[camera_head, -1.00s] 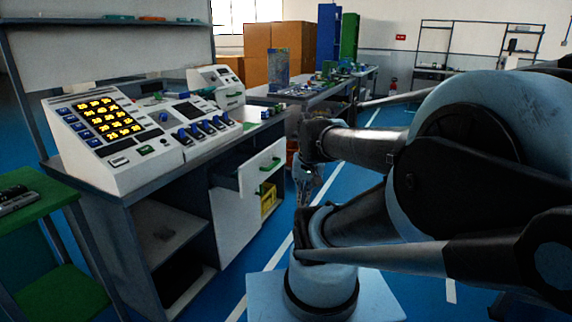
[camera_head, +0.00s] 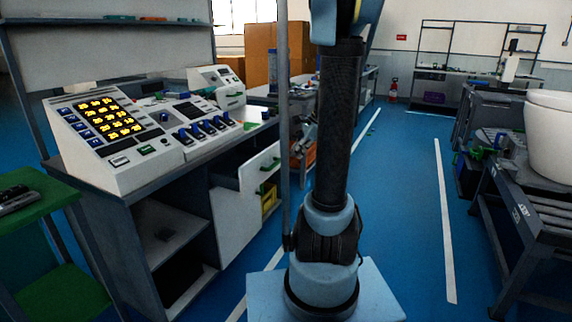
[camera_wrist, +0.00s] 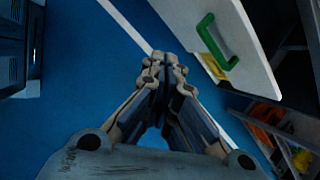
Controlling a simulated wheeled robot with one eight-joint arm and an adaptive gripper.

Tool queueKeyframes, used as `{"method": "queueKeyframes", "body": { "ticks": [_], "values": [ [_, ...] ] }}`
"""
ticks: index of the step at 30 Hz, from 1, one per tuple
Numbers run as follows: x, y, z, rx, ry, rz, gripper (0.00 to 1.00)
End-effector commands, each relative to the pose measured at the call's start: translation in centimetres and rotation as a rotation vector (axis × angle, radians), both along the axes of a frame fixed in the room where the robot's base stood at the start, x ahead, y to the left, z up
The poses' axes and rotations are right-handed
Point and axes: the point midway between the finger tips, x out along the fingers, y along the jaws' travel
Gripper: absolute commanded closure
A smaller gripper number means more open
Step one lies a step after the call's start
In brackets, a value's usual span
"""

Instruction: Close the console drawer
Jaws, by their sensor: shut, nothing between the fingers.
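The console drawer (camera_head: 254,174) sticks out from the right side of the console desk, with a white front and a green handle (camera_head: 270,164). In the wrist view, a white front (camera_wrist: 247,62) with a green handle (camera_wrist: 217,42) fills the upper right; it looks like the drawer front. My gripper (camera_wrist: 165,60) is shut and empty, with its fingertips left of that front and apart from it in the picture. In the head view my arm hides most of the gripper.
The console (camera_head: 120,140) with lit yellow keys stands on the desk. A green-topped table (camera_head: 30,195) is at the left. Blue floor is open to the right of my arm.

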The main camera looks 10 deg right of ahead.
Motion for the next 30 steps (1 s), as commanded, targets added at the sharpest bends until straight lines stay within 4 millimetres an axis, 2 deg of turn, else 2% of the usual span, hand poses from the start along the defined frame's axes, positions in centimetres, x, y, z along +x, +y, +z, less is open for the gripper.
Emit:
{"method": "queueKeyframes", "body": {
  "ticks": [1, 6, 12, 20, 25, 30],
  "values": [
    [1.5, -0.8, -0.2, 0.033, 0.015, -0.057, 1.0],
    [5.8, -3.1, -1.3, 0.153, 0.075, -0.25, 1.0],
    [9.6, -5.5, -2.7, 0.272, 0.139, -0.428, 1.0],
    [11.5, -6.7, -3.7, 0.34, 0.178, -0.522, 1.0],
    [12.1, -6.1, -4.8, 0.342, 0.18, -0.525, 1.0],
    [13.0, -4.6, -6.9, 0.341, 0.18, -0.522, 1.0]
  ]
}}
